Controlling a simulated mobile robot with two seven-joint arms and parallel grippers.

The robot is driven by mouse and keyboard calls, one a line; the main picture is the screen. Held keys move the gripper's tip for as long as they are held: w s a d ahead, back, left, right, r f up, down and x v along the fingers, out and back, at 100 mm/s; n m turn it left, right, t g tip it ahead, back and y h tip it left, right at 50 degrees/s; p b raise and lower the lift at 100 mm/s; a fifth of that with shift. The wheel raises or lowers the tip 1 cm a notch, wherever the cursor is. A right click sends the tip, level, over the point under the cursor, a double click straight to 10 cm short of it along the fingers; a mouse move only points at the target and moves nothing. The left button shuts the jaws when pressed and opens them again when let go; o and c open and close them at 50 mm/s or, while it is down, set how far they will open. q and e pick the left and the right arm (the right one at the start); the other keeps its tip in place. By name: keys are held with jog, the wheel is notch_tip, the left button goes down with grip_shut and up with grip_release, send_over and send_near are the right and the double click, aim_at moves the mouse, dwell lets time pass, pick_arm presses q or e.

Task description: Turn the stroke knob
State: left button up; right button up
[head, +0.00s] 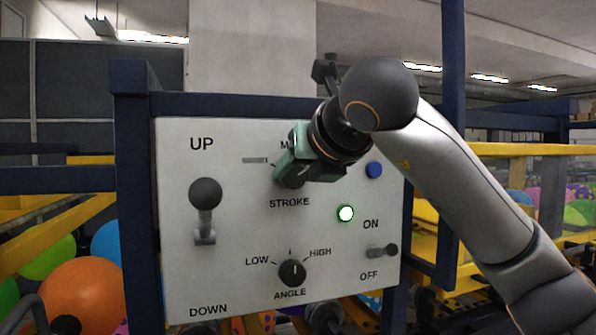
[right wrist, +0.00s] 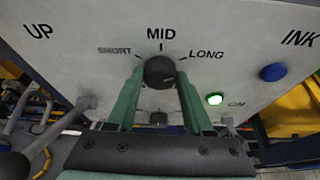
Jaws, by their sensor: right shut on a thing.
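The stroke knob (head: 290,182) is a dark round dial on the upper middle of the white control panel (head: 225,270), mostly hidden by my right gripper in the head view. The right wrist view shows the knob (right wrist: 160,71) below the MID mark, with SHORT to its left and LONG to its right. My right gripper (head: 286,170) has its green fingers on either side of the knob and is shut on it. The knob's pointer direction is not clear. My left gripper is not in view.
The panel also bears an up/down lever (head: 205,195), the angle knob (head: 292,272), an on/off switch (head: 384,251), a lit green lamp (head: 346,213) and a blue button (head: 374,170). A dark blue frame (head: 132,180) surrounds it. Balloons (head: 82,292) lie behind.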

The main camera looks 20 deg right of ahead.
grip_shut()
jog(key=shift+a+r+n+h, duration=0.1)
jog(key=shift+a+n+h, duration=0.05)
jog(key=shift+n+h, duration=0.8)
jog(key=shift+a+n+t+h, duration=0.1)
jog(key=shift+n+t+h, duration=0.2)
jog(key=shift+n+h, duration=0.65)
jog(key=n, duration=0.1)
jog(key=n+b, duration=0.1)
jog(key=n, duration=0.1)
jog(key=shift+a+f+h, duration=0.1)
jog(key=shift+f+h, duration=0.1)
jog(key=shift+h, duration=0.2)
jog(key=shift+n+t+h, duration=0.3)
jog(key=shift+n, duration=0.1)
jog(key=shift+a+n+b, duration=0.1)
jog(key=shift+n+b, duration=0.2)
jog(key=shift+b, duration=0.05)
